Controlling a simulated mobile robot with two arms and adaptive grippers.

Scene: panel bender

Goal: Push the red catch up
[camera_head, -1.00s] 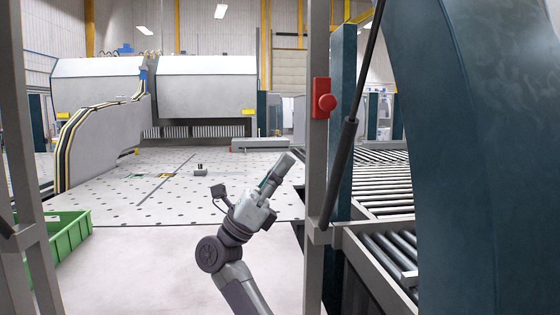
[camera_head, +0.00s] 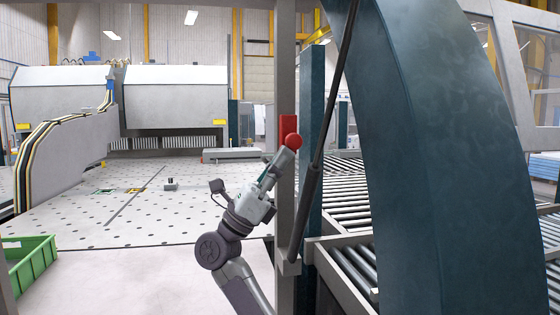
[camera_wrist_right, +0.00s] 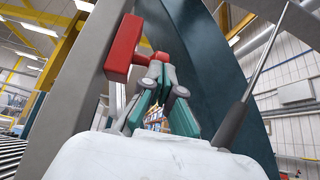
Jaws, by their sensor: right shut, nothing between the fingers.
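The red catch (camera_head: 288,130) is a red plate with a round red knob, fixed to the grey upright post. My right gripper (camera_head: 284,156) is shut and empty, its fingertips just below the knob in the head view. In the right wrist view the catch (camera_wrist_right: 123,48) stands at upper left, and the shut fingertips (camera_wrist_right: 160,62) lie close to the end of its knob, partly covering it. I cannot tell whether they touch. My left gripper is not in view.
The grey post (camera_head: 287,215) and a dark gas strut (camera_head: 318,130) stand close beside my right arm. A large blue-green curved frame (camera_head: 440,150) fills the right. A green crate (camera_head: 30,262) sits at lower left. Roller conveyors (camera_head: 345,205) lie behind the post.

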